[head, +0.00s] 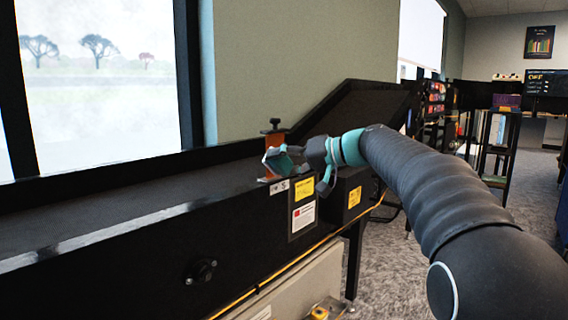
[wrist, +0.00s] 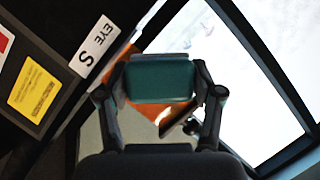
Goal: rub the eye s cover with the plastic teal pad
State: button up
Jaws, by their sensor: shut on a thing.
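My gripper (head: 283,158) is at the orange eye bracket (head: 273,142) on the near rail of the sorter. In the wrist view my gripper (wrist: 160,92) is shut on the teal pad (wrist: 160,80), a flat rectangular block held between the two fingers. The orange bracket (wrist: 152,111) shows behind and below the pad. A white label reading EYE S (wrist: 93,48) is on the dark rail beside it. The eye's cover is mostly hidden behind my gripper and the pad, and I cannot tell whether the pad touches it.
The black sorter side (head: 120,235) runs along the left, with a round knob (head: 201,271) and a yellow notice (head: 304,188). A window (head: 100,80) stands behind it. A dark sloped chute (head: 360,110) rises beyond the bracket. Carpeted floor lies open at the right.

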jog(key=shift+w+a, duration=0.45)
jog(key=shift+a, duration=0.15)
dwell(0.3)
jog(key=shift+w+d+p, duration=1)
jog(key=shift+w+d, duration=0.05)
jog(key=shift+w, duration=0.15)
jog(key=w+d, duration=0.1)
jog(key=w+d+p, duration=0.1)
jog(key=shift+w, duration=0.35)
jog(key=shift+s+a, duration=0.1)
